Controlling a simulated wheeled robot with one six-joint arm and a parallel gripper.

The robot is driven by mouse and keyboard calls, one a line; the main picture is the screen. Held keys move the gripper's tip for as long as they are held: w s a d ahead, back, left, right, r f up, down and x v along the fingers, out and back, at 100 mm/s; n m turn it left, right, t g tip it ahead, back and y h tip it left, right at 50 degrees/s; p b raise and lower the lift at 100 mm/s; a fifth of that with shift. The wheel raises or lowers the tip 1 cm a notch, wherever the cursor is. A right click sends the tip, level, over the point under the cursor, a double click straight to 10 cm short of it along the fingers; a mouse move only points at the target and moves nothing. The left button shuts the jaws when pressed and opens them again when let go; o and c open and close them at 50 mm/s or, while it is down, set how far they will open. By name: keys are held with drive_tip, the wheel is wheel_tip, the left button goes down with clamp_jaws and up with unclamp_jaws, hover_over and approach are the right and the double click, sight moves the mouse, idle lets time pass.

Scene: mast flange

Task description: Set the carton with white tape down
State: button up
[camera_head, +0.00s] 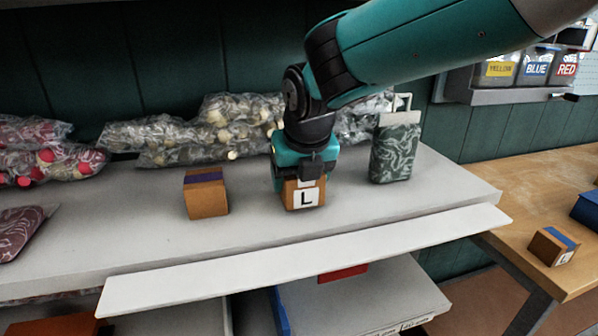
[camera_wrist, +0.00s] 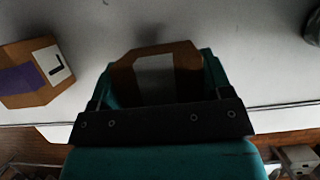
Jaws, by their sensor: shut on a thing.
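The carton with white tape (camera_head: 291,196) is brown, with a white label marked L on its front. My gripper (camera_head: 304,178) points down from above and is shut on this carton, one finger on each side. The carton is upright over the white shelf (camera_head: 250,225), near its front edge; I cannot tell whether its bottom touches the surface. In the wrist view, the carton (camera_wrist: 128,72) sits between the teal fingers, and its pale tape (camera_wrist: 155,75) faces the camera. My gripper hides part of its top.
A carton with purple tape (camera_head: 207,198) stands to the left on the shelf. A green patterned suitcase-like object (camera_head: 396,152) stands to the right. Clear bags (camera_head: 215,130) line the back. A carton with blue tape (camera_head: 551,247) is on the wooden table (camera_head: 510,190). Shelf between the cartons is bare.

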drive_tip(key=o, duration=1.1)
drive_tip(key=shift+c, duration=0.2)
drive_tip(key=v, duration=0.6)
drive_tip(key=shift+w+r, duration=0.1)
drive_tip(key=shift+r, duration=0.3)
drive_tip(key=s+d+b, duration=0.2)
drive_tip(key=s+d, duration=0.1)
drive_tip(key=s, duration=0.8)
drive_tip(key=s+d+f+m+g+y, duration=0.1)
drive_tip(key=s+d+f+m, duration=0.3)
drive_tip(key=m, duration=1.2)
drive_tip(key=s+d+f+m+g+y, duration=0.2)
drive_tip(key=s+d+m, duration=0.5)
drive_tip(key=m, duration=0.9)
drive_tip(key=shift+s+d+f+g, duration=0.25)
drive_tip(key=shift+s+f+g, duration=0.5)
drive_tip(key=shift+f, duration=0.15)
